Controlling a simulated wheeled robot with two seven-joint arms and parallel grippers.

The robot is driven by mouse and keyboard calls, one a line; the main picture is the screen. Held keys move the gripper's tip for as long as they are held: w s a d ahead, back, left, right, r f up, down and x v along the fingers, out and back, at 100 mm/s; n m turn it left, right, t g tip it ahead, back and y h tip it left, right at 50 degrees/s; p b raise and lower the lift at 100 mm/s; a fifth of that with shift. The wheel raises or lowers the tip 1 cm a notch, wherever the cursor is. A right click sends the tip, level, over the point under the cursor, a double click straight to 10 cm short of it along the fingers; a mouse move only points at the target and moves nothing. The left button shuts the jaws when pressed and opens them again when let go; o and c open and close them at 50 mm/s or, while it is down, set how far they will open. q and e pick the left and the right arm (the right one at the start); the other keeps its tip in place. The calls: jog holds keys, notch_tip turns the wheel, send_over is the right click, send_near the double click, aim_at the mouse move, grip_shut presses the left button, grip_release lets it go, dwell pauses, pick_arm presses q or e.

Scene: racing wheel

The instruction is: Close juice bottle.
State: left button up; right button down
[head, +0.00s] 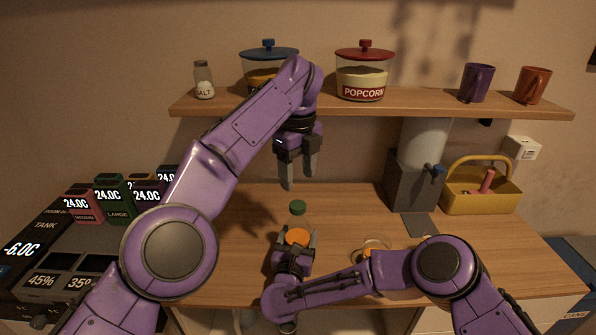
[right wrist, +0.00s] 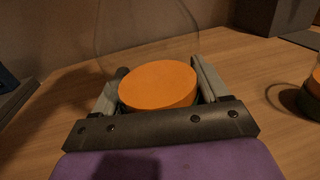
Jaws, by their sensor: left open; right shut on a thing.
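The juice bottle looks clear, with orange juice (head: 297,237) in its lower part. The juice also shows as an orange disc in the right wrist view (right wrist: 158,87), with a faint clear outline rising above it. My right gripper (head: 296,244) is shut around the bottle, one finger on each side. A green cap (head: 297,207) shows just above the juice in the head view; I cannot tell whether it is seated on the bottle's neck. My left gripper (head: 299,183) is open and empty, fingers pointing down, above the cap and apart from it.
A clear cup with orange contents (head: 372,246) stands right of the bottle, near my right forearm. A grey dispenser (head: 408,183) and a yellow basket (head: 482,195) stand at the back right. A shelf (head: 400,104) with jars and mugs hangs above.

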aim_at(298, 205)
pick_arm(q)
jog(key=shift+w+f, duration=0.1)
jog(key=shift+f, duration=3.9)
jog(key=c, duration=1.1)
jog(key=m, duration=1.1)
jog(key=o, duration=1.3)
jog(key=shift+c, duration=0.2)
